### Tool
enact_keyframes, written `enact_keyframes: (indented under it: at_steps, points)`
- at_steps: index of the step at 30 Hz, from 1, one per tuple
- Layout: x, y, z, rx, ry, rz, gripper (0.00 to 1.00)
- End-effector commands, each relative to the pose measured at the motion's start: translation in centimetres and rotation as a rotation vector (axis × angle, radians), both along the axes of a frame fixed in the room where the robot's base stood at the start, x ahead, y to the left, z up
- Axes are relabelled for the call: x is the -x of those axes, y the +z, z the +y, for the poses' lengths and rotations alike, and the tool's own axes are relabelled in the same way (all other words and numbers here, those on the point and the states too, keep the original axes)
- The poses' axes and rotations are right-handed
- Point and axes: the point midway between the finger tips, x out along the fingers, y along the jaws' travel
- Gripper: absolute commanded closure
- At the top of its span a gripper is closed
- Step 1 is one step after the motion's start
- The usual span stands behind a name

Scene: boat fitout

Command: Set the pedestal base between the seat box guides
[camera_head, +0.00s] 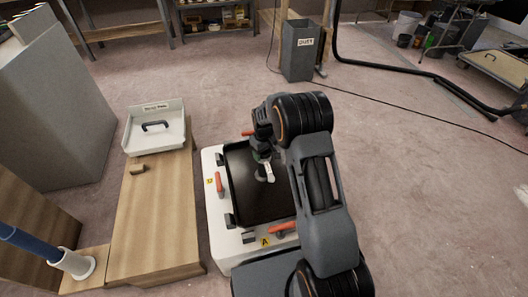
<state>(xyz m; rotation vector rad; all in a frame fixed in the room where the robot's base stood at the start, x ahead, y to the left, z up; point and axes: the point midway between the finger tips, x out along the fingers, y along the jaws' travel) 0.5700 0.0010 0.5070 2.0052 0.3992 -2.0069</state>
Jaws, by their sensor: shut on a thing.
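My gripper (262,155) is over a black panel (256,200) set in a white-edged unit, largely behind my forearm. It is shut on a small part (268,172) with a pale upper piece and a dark, rounded lower end. I cannot tell for sure whether this is the pedestal base, or whether it touches the panel. At the lower left a blue post (30,243) leans into a white round flanged socket (77,264). I cannot clearly make out the seat box guides. A small brown block (138,169) lies on the wooden bench top (155,220).
A white tray (172,137) with a black handle and label stands at the bench's far end. A grey cabinet (55,110) is at the left. A grey bin (299,52) stands at the back. A cable and dark hose cross the right floor, which is otherwise largely clear.

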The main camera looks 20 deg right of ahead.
Motion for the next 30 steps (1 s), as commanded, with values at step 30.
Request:
enact_keyframes:
  at_steps: [30]
  points:
    - [-0.2,-3.3,0.0,0.0,0.0,-0.006,1.0]
